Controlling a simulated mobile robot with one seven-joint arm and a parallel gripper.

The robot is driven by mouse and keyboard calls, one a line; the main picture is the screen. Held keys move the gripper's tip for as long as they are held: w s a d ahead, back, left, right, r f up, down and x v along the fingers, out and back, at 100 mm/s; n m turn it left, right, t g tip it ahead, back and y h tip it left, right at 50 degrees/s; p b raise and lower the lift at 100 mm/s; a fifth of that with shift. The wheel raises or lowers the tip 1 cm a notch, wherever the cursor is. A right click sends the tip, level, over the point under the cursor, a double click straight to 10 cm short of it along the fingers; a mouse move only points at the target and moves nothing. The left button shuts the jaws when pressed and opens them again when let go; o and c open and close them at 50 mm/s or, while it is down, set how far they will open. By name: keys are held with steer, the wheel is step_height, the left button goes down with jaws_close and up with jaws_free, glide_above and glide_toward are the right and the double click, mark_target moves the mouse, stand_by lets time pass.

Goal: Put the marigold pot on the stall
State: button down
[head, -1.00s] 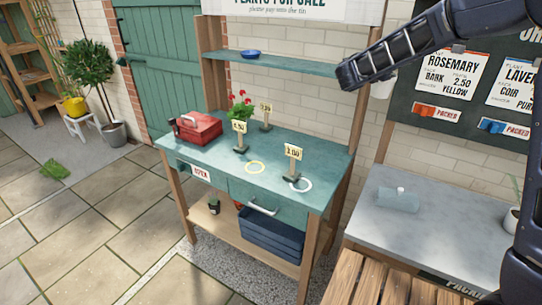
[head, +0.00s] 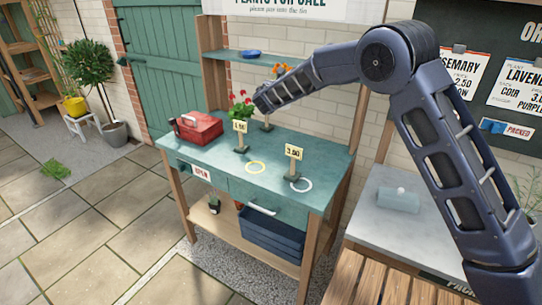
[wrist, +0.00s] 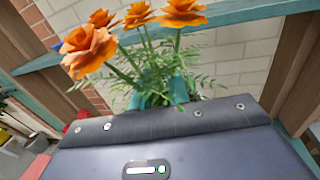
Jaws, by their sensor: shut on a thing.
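The marigold's orange flowers (wrist: 138,20) and feathery green leaves fill the upper part of the wrist view, just beyond my gripper (wrist: 165,98). My gripper is shut on the marigold pot, which is mostly hidden behind the wrist housing. In the head view the orange marigold blooms (head: 281,68) show just above my forearm, in front of the stall's back wall; the pot and fingers are hidden there.
On the stall are a red cash box (head: 195,128), a red-flowered plant (head: 241,106) and price signs, one reading 3.00 (head: 294,153). A teal shelf (head: 235,57) with a blue dish (head: 252,53) spans above. A grey table (head: 375,205) stands right.

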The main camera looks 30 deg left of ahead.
steer(key=shift+s+a+f+y, duration=0.15)
steer(key=shift+s+a+f, duration=0.15)
steer(key=shift+a, duration=0.3)
steer(key=shift+s+a+f+y, duration=0.15)
steer(key=shift+s+a+f, duration=0.1)
steer(key=shift+a, duration=0.35)
steer(key=shift+s+a+f+n, duration=0.1)
steer(key=shift+a+f+n, duration=0.1)
steer(key=shift+f+n, duration=0.1)
step_height(320, 180, down, 19)
steer(key=shift+f, duration=0.2)
steer(key=shift+f, duration=0.1)
steer(key=c, duration=1.7)
jaws_free()
steer(key=shift+f, duration=0.1)
steer(key=shift+c, duration=0.2)
steer(key=o, duration=0.4)
steer(key=v, duration=1.2)
